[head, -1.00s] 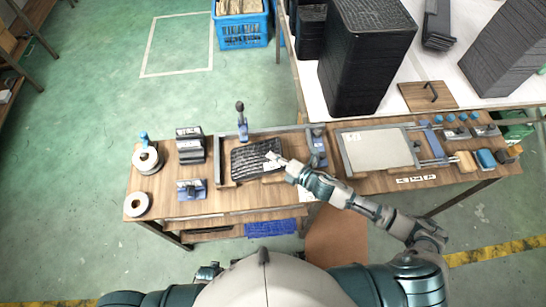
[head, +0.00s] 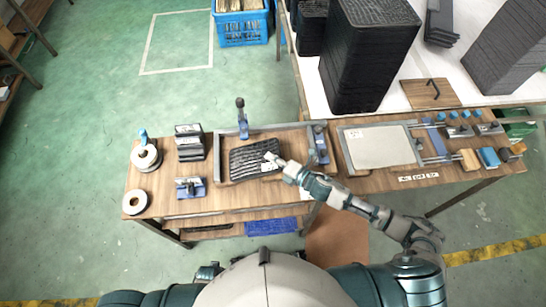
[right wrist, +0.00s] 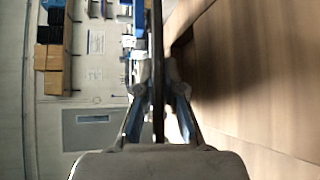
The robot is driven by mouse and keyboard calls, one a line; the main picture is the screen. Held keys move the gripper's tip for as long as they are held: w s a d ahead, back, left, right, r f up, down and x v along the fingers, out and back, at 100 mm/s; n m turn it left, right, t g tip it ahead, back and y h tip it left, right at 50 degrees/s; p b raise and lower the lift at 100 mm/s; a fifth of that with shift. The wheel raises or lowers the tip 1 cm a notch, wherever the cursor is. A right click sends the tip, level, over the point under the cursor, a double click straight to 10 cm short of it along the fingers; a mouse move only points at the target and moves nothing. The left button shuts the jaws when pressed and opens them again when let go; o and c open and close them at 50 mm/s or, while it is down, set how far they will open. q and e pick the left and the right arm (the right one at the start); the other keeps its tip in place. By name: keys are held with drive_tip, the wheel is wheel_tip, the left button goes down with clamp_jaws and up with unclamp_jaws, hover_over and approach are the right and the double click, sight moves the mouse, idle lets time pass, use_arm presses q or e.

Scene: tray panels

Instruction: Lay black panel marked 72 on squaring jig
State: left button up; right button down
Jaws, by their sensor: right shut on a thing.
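The black panel (head: 252,160), ribbed and with a small white label, is over the squaring jig (head: 222,172), a wooden board with grey metal rails on the bench. I cannot read the label's number. My right gripper (head: 277,161) is shut on the panel's right edge. In the right wrist view the panel (right wrist: 158,60) shows edge-on as a thin dark strip between the fingers (right wrist: 159,105). A gap shows there between it and the wood. In the head view the panel is inside the rails, roughly level; I cannot tell if it touches the board. My left gripper is not in view.
A blue-handled clamp (head: 242,120) stands at the jig's back rail, another (head: 320,145) at its right. A pale plate fixture (head: 378,147) is to the right. A label holder (head: 189,142) and tape rolls (head: 146,158) are left. Tall black stacks (head: 365,60) stand behind.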

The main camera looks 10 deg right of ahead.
drive_tip(key=shift+a+f, duration=0.1)
drive_tip(key=shift+f, duration=0.25)
idle(0.6)
